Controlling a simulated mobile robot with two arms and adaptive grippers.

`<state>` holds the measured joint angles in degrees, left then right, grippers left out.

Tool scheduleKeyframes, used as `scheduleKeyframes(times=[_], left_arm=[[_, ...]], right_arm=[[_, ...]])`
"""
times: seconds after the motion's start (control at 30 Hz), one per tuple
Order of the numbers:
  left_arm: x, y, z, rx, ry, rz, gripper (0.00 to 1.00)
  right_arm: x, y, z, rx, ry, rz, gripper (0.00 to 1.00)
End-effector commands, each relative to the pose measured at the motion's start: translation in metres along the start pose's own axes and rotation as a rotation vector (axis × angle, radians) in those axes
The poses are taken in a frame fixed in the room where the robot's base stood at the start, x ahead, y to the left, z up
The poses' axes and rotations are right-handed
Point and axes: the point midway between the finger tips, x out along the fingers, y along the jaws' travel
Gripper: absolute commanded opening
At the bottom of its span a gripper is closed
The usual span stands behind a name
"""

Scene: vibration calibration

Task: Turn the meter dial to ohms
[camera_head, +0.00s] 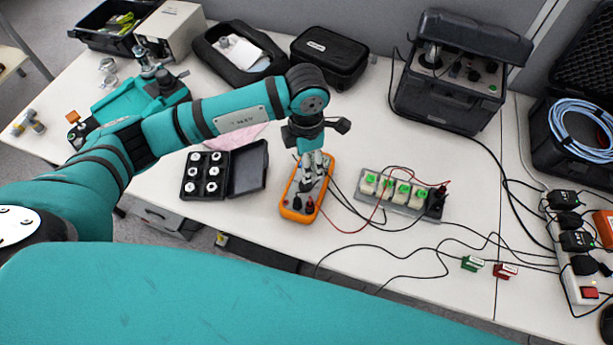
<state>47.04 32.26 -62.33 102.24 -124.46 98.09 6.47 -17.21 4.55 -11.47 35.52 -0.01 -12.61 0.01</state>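The meter (288,212) is an orange handheld instrument lying on the white table, with red and black leads plugged in at its near end. My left gripper (313,178) comes down from above onto the middle of the meter. Its fingers cover the dial and most of the face, so the dial's setting is hidden. The fingers look close together at the dial, but whether they are closed on it is too small to tell. My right gripper is not in view.
A switch block with green buttons (405,193) stands right of the meter, with loose cables around it. An open black case of white parts (187,197) lies left. A black calibrator case (450,95) and a zipped pouch (330,52) stand behind. A power strip (570,262) lies far right.

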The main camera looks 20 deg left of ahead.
Motion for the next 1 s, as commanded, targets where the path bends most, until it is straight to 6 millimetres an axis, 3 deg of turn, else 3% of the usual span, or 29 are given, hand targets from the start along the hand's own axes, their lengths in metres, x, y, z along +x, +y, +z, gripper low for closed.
scheduleKeyframes(times=[0.2,0.4,0.6,0.87,1.0], left_arm=[[0.047,-0.002,-0.001,-0.002,0.004,-0.005,0.57],[0.077,-0.001,0.001,-0.001,0.000,-0.003,0.57],[0.089,-0.001,0.000,0.000,-0.001,-0.001,0.57],[0.090,-0.001,0.000,0.000,-0.001,-0.001,0.57],[0.090,-0.001,0.000,0.000,-0.001,-0.001,0.39]], right_arm=[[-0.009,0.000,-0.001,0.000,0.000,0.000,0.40],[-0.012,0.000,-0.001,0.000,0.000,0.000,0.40],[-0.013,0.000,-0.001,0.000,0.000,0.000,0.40],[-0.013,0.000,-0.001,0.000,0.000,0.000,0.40],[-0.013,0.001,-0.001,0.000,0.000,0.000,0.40]])
